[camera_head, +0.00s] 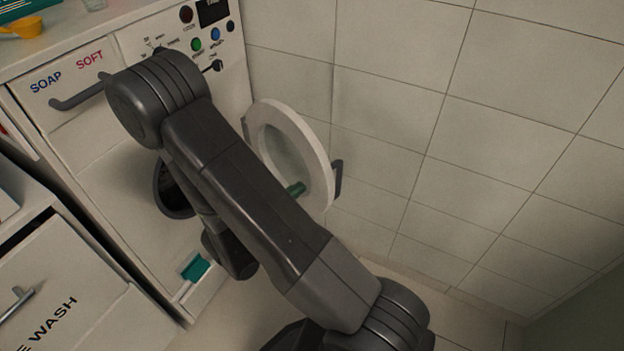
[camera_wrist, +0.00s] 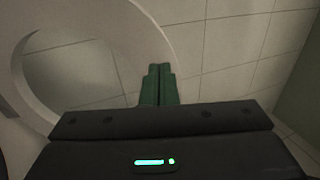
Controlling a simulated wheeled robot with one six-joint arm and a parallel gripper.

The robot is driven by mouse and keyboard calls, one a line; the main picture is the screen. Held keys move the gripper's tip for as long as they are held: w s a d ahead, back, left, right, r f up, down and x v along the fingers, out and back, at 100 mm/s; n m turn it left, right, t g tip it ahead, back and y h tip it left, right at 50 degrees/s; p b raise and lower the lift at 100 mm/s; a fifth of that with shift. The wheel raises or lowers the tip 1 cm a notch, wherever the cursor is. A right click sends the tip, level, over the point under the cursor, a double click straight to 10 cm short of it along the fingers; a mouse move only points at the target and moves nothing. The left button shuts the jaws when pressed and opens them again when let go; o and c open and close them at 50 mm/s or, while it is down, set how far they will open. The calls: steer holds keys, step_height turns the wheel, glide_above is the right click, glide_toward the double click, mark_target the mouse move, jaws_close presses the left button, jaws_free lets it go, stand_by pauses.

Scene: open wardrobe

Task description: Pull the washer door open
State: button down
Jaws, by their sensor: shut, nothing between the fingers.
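The washer (camera_head: 135,170) stands at the left of the head view. Its round white door (camera_head: 316,160) stands wide open, swung out to the right near the tiled wall, with a dark handle (camera_head: 338,178) on its far side. The dark drum opening (camera_head: 172,190) shows partly behind my arm. In the wrist view the fingers (camera_wrist: 159,84) are together and empty, in front of the door's white ring (camera_wrist: 120,40). I cannot tell whether they touch it.
A tiled wall (camera_head: 400,140) rises close behind the door. A drawer cabinet (camera_head: 60,290) is at the lower left. A drawer handle (camera_head: 75,97) sticks out from the washer's soap drawer. A small green flap (camera_head: 196,267) is low on the washer front.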

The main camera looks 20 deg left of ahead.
mark_target(321, 173)
steer(key=shift+x, duration=2.9)
